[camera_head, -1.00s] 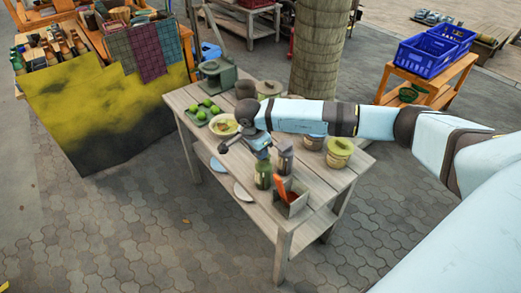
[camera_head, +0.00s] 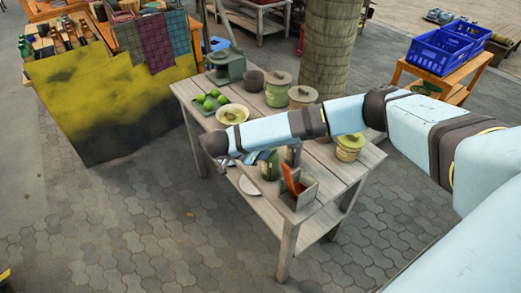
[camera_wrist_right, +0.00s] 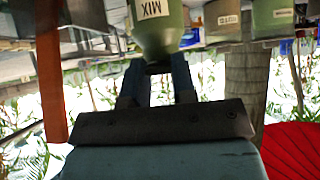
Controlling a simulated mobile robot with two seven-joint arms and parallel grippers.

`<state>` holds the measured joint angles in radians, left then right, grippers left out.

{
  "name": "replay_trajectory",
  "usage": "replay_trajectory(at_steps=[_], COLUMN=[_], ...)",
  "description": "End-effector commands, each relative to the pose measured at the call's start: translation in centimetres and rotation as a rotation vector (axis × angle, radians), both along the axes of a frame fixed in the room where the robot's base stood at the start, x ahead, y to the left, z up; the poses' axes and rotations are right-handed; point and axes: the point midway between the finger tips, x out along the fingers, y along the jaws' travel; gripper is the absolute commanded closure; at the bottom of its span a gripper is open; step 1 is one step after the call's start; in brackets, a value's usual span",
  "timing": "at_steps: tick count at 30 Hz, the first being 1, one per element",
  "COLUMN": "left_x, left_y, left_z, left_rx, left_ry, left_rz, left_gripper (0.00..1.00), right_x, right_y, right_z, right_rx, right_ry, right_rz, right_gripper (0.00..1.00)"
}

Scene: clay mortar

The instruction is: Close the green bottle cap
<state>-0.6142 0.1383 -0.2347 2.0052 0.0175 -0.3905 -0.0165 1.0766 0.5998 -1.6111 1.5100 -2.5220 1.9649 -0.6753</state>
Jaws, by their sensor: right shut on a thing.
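The green bottle (camera_head: 268,163) stands on the wooden table, largely hidden behind my right arm in the head view. In the right wrist view, which looks upside down, the green bottle (camera_wrist_right: 158,25) carries a "MIX" label and narrows toward my fingers. My right gripper (camera_wrist_right: 157,78) is shut around the bottle's top, where a dark cap (camera_wrist_right: 158,67) shows between the fingers. How far the cap is seated cannot be told. My left gripper is not in view.
An open box (camera_head: 299,190) with a red-orange item stands close beside the bottle. Lidded pots (camera_head: 348,148), a yellowish bowl (camera_head: 232,114) and a tray of green fruit (camera_head: 210,101) share the wooden table (camera_head: 335,165). A tree trunk (camera_head: 328,50) rises behind.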

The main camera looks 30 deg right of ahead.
Motion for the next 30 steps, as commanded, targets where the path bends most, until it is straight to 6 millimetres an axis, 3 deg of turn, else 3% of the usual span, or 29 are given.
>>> replay_trajectory(at_steps=[16,17,20,30], left_x=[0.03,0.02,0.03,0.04], left_y=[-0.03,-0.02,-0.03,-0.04], left_z=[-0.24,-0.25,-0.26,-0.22], left_rx=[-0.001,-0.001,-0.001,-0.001], left_ry=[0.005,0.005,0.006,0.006], left_rz=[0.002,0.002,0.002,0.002], left_gripper=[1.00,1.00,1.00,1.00], right_x=[-0.11,-0.11,-0.09,-0.03], right_y=[0.11,0.11,0.10,0.31], right_z=[-0.33,-0.34,-0.31,-0.04], right_rx=[-0.025,-0.025,-0.025,-0.026], right_ry=[0.002,0.001,0.001,-0.001], right_rz=[0.002,0.002,0.002,0.002], right_gripper=[0.99,0.73,0.50,0.49])
